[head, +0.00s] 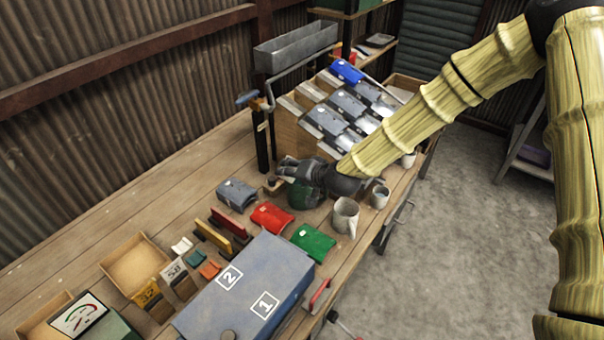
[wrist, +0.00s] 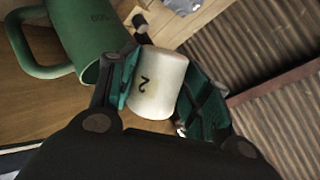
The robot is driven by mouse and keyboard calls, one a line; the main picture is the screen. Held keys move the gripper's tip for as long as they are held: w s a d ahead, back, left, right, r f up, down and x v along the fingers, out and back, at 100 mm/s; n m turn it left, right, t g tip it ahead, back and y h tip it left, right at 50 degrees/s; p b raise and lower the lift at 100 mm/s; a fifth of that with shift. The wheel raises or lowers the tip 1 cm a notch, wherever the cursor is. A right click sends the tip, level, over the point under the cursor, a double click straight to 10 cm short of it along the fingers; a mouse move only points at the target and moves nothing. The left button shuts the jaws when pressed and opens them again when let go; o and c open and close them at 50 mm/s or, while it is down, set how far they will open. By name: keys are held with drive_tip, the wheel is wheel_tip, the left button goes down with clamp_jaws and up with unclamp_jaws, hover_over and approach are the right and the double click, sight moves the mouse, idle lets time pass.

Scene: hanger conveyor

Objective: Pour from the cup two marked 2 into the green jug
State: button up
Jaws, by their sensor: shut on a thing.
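The white cup two (wrist: 160,82), with a dark 2 on its side, is between the two teal-padded fingers of my gripper (wrist: 157,95) in the wrist view. My gripper is shut on it. The green jug (wrist: 88,35) with its big handle is beside the cup at the upper left, close to one finger. In the head view my gripper (head: 290,172) is over the bench's far side, and the green jug (head: 301,195) shows partly behind and below it. The held cup is hard to make out there. Whether any contents are in the cup or jug cannot be seen.
A beige mug (head: 346,216) and a small grey mug (head: 380,197) stand right of the jug. Slate (head: 237,194), red (head: 271,217) and green (head: 313,242) pieces lie left and in front. A sloped rack (head: 300,137) and a metal post (head: 262,140) stand behind.

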drive_tip(key=shift+s+a+f+n+t+h+b, duration=0.1)
drive_tip(key=shift+f+n+t+h+b, duration=0.2)
drive_tip(key=shift+n+t+h+b, duration=0.55)
drive_tip(key=shift+r+n+t+y+b, duration=0.2)
drive_tip(key=shift+n+t+y+b, duration=0.05)
drive_tip(key=shift+b, duration=0.2)
drive_tip(key=shift+f+n+t+b, duration=0.5)
drive_tip(key=shift+b, duration=0.6)
drive_tip(key=n+t+b, duration=0.1)
drive_tip(key=b, duration=0.2)
drive_tip(key=shift+w+d+f+n+t+b, duration=0.25)
drive_tip(key=shift+w+f+n+t+b, duration=0.05)
drive_tip(key=shift+n+t+b, duration=0.1)
drive_tip(key=shift+w+h, duration=0.1)
drive_tip(key=shift+h, duration=0.3)
drive_tip(key=shift+r, duration=0.15)
drive_tip(key=shift+b, duration=0.4)
